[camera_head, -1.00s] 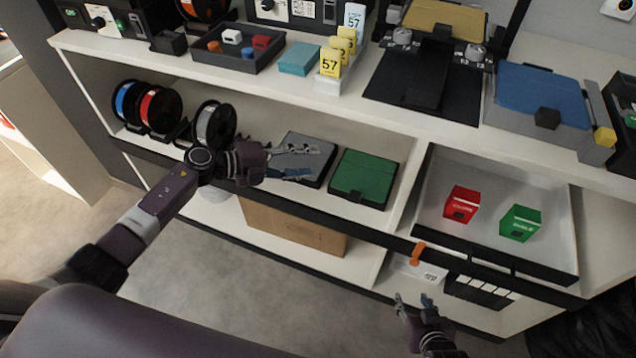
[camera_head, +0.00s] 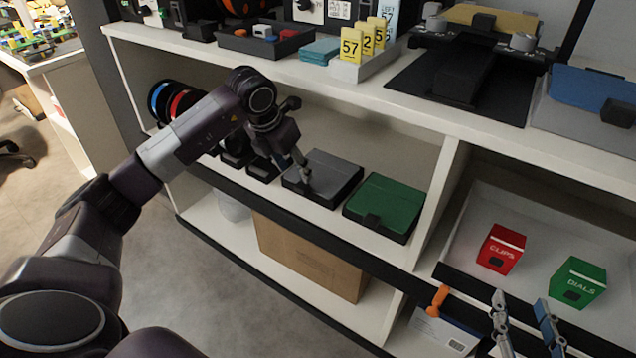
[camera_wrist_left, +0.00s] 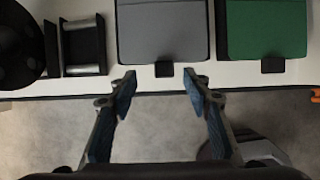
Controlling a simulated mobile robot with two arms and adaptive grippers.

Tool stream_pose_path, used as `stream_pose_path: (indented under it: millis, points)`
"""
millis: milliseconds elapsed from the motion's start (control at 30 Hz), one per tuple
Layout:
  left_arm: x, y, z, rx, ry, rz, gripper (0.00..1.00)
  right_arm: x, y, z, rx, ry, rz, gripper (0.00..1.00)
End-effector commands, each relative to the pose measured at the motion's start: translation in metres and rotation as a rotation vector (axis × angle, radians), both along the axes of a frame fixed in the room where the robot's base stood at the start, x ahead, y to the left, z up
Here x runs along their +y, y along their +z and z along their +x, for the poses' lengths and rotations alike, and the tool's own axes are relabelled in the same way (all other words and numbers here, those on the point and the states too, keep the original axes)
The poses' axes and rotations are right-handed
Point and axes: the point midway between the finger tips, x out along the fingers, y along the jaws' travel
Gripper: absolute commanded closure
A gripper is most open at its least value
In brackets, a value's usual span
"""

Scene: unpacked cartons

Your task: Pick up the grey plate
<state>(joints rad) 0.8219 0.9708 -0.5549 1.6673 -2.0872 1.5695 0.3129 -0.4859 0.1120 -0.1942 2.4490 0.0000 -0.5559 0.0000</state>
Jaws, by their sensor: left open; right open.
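The grey plate (camera_head: 330,172) lies on a black base on the middle shelf, left of the green plate (camera_head: 388,202). In the left wrist view the grey plate (camera_wrist_left: 162,30) is at the top centre, with a small black tab (camera_wrist_left: 164,70) at its front edge. My left gripper (camera_head: 303,172) is at the front left of the grey plate in the head view. In the left wrist view its open fingers (camera_wrist_left: 158,82) are spread to either side of the tab, with nothing held. My right gripper (camera_head: 522,312) is open and empty at the lower right, in front of the white tray.
Black holders (camera_wrist_left: 84,45) and spools (camera_head: 172,100) stand left of the grey plate. A white tray (camera_head: 545,215) at right holds a red CLIPS box (camera_head: 501,249) and a green DIALS box (camera_head: 573,282). The upper shelf (camera_head: 240,65) overhangs. A cardboard box (camera_head: 305,255) is below.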

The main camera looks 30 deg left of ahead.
Motion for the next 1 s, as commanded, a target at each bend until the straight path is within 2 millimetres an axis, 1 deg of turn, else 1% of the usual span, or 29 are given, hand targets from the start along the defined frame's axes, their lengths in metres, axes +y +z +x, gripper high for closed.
stream_pose_path:
  millis: [33, 267, 433, 600, 733, 833, 1000]
  points:
    - [-0.001, -0.005, 0.001, 0.001, -0.002, -0.001, 0.55, 0.001, 0.003, 0.001, -0.019, 0.001, 0.005, 0.58]
    - [-0.003, -0.014, 0.005, 0.001, -0.001, -0.003, 0.55, 0.004, 0.019, 0.005, -0.089, 0.006, 0.022, 0.58]
    - [-0.006, -0.028, 0.010, 0.002, -0.002, -0.004, 0.55, 0.009, 0.047, 0.007, -0.219, 0.015, 0.056, 0.58]
    - [-0.008, -0.043, 0.017, 0.001, -0.001, -0.005, 0.55, 0.012, 0.078, 0.005, -0.354, 0.022, 0.091, 0.58]
    - [-0.008, -0.051, 0.021, 0.001, -0.002, -0.004, 0.55, 0.013, 0.096, 0.001, -0.433, 0.026, 0.112, 0.58]
    - [-0.008, -0.055, 0.022, 0.001, -0.001, -0.003, 0.55, 0.014, 0.104, -0.001, -0.466, 0.028, 0.122, 0.58]
    - [-0.008, -0.055, 0.023, 0.000, -0.001, -0.003, 0.55, 0.014, 0.107, -0.002, -0.480, 0.029, 0.125, 0.58]
